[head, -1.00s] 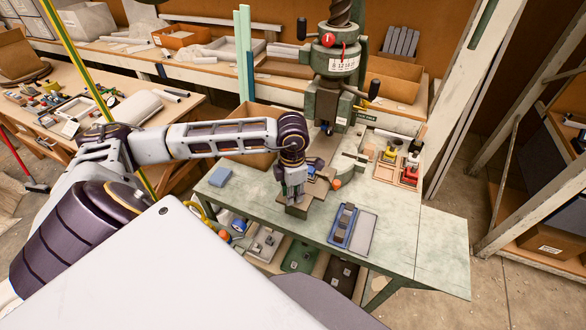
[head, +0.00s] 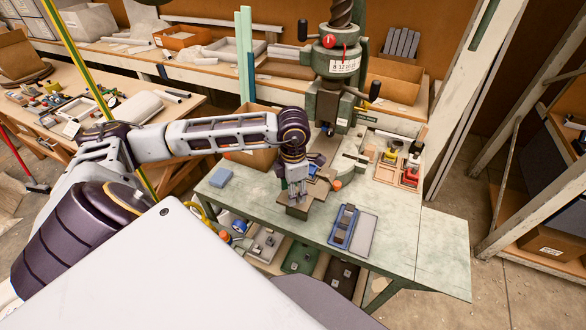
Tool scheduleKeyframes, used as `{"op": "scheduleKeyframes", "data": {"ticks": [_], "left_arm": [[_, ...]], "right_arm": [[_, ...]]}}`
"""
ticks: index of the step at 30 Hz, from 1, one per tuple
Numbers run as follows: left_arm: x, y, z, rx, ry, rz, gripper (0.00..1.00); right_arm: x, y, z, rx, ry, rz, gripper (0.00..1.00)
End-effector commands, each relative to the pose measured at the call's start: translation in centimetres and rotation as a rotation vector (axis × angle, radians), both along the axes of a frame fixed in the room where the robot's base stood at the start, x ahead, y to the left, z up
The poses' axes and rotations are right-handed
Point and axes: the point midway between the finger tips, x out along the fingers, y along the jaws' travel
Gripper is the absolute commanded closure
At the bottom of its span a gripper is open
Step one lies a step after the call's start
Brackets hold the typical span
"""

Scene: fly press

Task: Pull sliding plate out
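The green fly press (head: 336,62) stands at the back of the green-topped table (head: 395,250). A brown sliding plate (head: 300,209) sticks out toward the front of the press, with a small blue part (head: 313,169) behind it. My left gripper (head: 296,197) points down at the front part of the plate, its fingertips at or just above it. The fingers are small here, and I cannot tell whether they grip the plate. My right gripper is not in view.
A blue tray (head: 342,226) with dark pieces and a grey tray (head: 364,236) lie right of the plate. A blue block (head: 220,177) lies to the left. An orange ball (head: 335,184) is beside the press. The table's right end is clear.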

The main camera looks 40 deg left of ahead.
Motion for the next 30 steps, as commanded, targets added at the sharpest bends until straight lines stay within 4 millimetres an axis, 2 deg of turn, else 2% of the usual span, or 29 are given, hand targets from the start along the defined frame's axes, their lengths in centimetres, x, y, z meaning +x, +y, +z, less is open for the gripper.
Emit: {"op": "scheduleKeyframes", "data": {"ticks": [18,24,30], "left_arm": [[0.1,0.0,8.6,0.0,-0.004,0.0,0.54],[0.0,0.0,10.0,0.0,-0.002,0.0,0.54],[0.0,0.0,10.3,-0.001,-0.001,0.0,0.54]], "right_arm": [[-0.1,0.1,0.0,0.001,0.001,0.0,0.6],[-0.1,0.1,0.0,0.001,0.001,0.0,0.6],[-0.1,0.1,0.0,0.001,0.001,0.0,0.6]]}}
